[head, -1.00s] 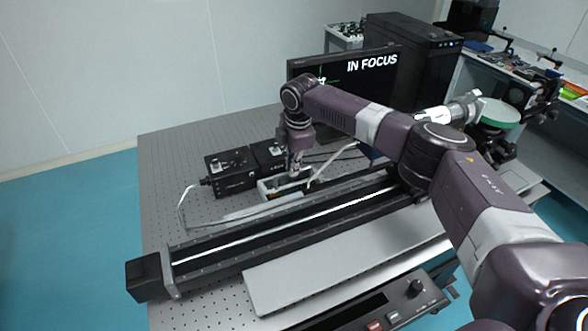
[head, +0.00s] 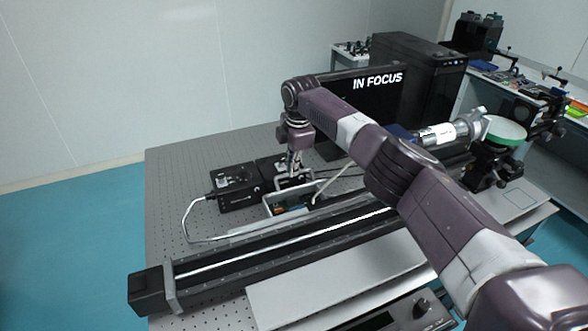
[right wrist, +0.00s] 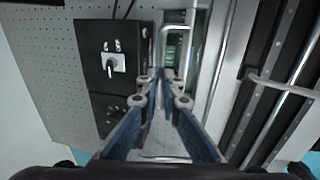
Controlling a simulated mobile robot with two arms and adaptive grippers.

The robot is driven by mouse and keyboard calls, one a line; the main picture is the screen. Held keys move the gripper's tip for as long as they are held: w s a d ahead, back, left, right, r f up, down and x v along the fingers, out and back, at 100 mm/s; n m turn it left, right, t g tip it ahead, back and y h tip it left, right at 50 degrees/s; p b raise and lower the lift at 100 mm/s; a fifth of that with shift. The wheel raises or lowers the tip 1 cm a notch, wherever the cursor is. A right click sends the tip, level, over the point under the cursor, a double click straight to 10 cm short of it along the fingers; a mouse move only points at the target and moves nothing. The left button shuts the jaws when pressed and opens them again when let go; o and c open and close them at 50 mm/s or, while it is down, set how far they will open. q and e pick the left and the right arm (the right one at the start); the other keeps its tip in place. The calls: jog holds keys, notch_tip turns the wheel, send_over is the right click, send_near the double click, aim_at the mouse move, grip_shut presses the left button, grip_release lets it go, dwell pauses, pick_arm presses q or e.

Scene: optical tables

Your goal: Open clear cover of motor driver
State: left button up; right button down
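The motor driver is a pale, low box (head: 267,207) on the optical table, beside the long black rail. Green circuit parts (head: 285,205) show inside it. Its clear cover is hard to make out. A bent silver bar, possibly its handle or edge, shows at the box's far side and in the right wrist view (right wrist: 178,28). My right gripper (head: 294,177) points down above that far side, close to the bar. In the right wrist view, its two fingers (right wrist: 164,75) stand apart with a gap between them; contact with the bar cannot be told. My left gripper is out of view.
Black control boxes (head: 236,186) stand left of the driver. The rail (head: 290,238) runs in front of it, with a flat plate (head: 320,279) nearer. A monitor (head: 365,97) stands behind. A cable (head: 187,222) loops at the left. The table's left part is clear.

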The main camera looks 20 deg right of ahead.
jog(key=shift+s+a+f, duration=0.1)
jog(key=shift+s+f, duration=0.05)
jog(key=shift+f, duration=0.35)
jog(key=c, duration=2.4)
grip_release()
jog(key=shift+o, duration=1)
jog(key=shift+w+f, duration=0.15)
jog(key=shift+w, duration=0.05)
jog(key=shift+o, duration=0.8)
jog(key=shift+w+f, duration=0.2)
jog(key=shift+w, duration=0.3)
jog(key=shift+s+r, duration=0.35)
jog(key=shift+r, duration=0.3)
jog(key=v, duration=1)
jog(key=shift+w+r, duration=0.2)
jog(key=shift+r, duration=0.25)
jog(key=shift+c, duration=0.3)
